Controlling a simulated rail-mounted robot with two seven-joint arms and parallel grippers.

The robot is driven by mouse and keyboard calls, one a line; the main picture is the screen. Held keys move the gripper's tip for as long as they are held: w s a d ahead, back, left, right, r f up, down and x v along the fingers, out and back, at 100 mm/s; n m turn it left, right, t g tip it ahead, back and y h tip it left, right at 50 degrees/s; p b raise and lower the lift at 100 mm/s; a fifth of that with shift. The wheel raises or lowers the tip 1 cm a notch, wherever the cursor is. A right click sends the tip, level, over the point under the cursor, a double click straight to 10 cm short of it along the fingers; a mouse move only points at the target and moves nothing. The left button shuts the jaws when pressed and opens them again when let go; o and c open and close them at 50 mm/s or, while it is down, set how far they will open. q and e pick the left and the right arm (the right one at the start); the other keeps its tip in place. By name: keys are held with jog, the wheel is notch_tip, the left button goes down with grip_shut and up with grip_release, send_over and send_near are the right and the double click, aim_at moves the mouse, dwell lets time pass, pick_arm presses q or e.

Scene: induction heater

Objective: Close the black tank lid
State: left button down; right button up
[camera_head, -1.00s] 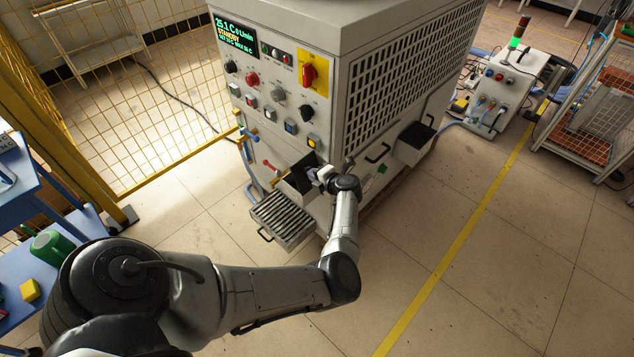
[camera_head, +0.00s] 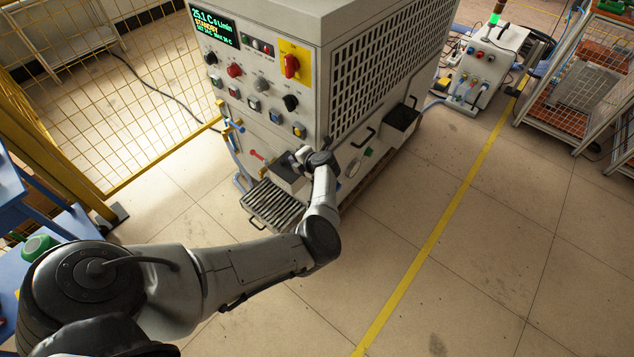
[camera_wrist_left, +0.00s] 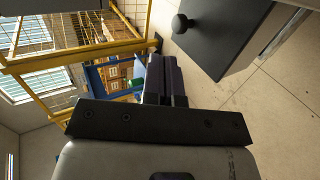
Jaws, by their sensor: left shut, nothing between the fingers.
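My left gripper (camera_head: 298,157) is at the lower front of the grey machine, just above the small tank box (camera_head: 286,173). The top of this box looks dark grey, partly hidden by the gripper and wrist; how far its lid is open is too small to tell. In the left wrist view, a flat dark lid (camera_wrist_left: 225,35) with a round black knob (camera_wrist_left: 180,23) shows at the upper right. The fingers of my left gripper (camera_wrist_left: 160,78) are shut and empty, with a visible gap in the picture between them and the lid. My right gripper is out of view.
A slatted tray (camera_head: 272,205) juts out below and left of the box. Another box with a dark top (camera_head: 402,117) and a black handle (camera_head: 364,138) are further right on the machine. A yellow mesh fence (camera_head: 110,95) stands left.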

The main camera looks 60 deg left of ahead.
pick_arm(q)
notch_tip(320, 180, up, 14)
jog(key=p, duration=0.8)
jog(key=shift+s, duration=0.45)
jog(key=shift+d, duration=0.15)
